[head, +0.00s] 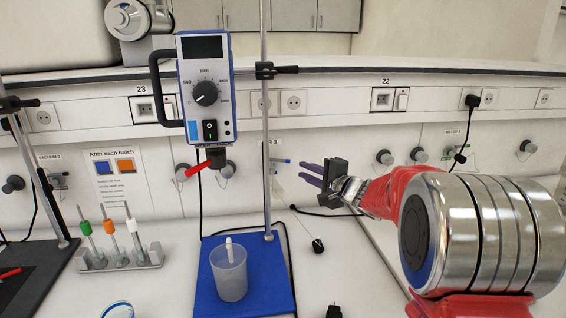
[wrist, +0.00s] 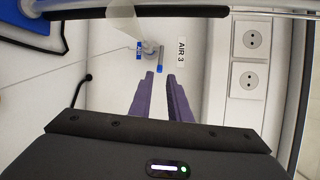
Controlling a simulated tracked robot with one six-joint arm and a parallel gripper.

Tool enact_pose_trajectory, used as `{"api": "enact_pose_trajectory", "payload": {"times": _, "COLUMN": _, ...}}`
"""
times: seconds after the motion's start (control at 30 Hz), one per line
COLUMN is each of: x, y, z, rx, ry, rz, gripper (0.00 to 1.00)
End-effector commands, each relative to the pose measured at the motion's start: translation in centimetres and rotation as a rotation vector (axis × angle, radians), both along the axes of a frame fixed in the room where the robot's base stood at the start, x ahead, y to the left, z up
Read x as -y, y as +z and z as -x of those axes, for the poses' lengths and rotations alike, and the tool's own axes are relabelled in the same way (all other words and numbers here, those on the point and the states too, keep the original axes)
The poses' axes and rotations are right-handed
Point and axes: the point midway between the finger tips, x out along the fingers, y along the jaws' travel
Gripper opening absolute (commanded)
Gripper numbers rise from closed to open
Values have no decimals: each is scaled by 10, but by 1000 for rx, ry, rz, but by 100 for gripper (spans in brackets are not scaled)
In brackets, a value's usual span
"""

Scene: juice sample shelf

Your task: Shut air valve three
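Air valve three is on the back wall, beside the AIR 3 label (wrist: 181,52) in the wrist view. Its small metal body (wrist: 149,47) has a lever with a blue end (wrist: 160,68). In the head view the blue lever (head: 282,161) sticks out roughly sideways just right of the stand's rod, which partly hides the label and valve body. My gripper (head: 302,171) is right of the lever with its purple fingers pointing at it. In the wrist view the fingers (wrist: 161,76) are apart, with nothing between them, and their tips appear just short of the lever.
A stirrer (head: 206,85) hangs on the upright rod (head: 265,120) over a blue base (head: 276,283) bearing a beaker (head: 229,276). A red handle (head: 195,170) shows behind it. Sockets (wrist: 250,58) line the wall. A black cable (head: 330,214) lies below my gripper.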

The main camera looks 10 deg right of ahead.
Motion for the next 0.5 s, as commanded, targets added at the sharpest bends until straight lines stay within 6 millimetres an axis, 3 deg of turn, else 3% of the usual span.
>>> {"api": "enact_pose_trajectory", "payload": {"times": 0.5, "x": -26, "y": -10, "z": -58, "rx": -1, "ry": 2, "rz": 0, "gripper": 17}}
